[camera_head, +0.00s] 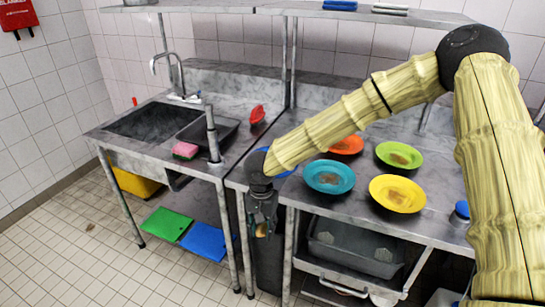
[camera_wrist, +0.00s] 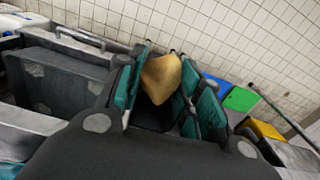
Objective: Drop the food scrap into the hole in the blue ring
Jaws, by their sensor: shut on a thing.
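My gripper (camera_head: 262,228) hangs pointing down at the front edge of the steel counter, in front of the gap between the sink unit and the plate counter. It is shut on the food scrap (camera_wrist: 161,77), a tan-yellow lump between the green-padded fingers in the wrist view. The scrap also shows small between the fingertips in the head view (camera_head: 261,231). The blue ring (camera_head: 288,173) lies on the counter behind my wrist, with only parts of its rim visible. Its hole is hidden by my arm. The scrap is lower than the counter top, in front of it.
Teal (camera_head: 329,177), yellow (camera_head: 397,194), green (camera_head: 399,156) and orange (camera_head: 347,145) plates with brown residue stand right of the ring. A tap post (camera_head: 212,135) and a pink sponge (camera_head: 185,150) are on the left. A dark bin (camera_head: 268,268) stands below my gripper.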

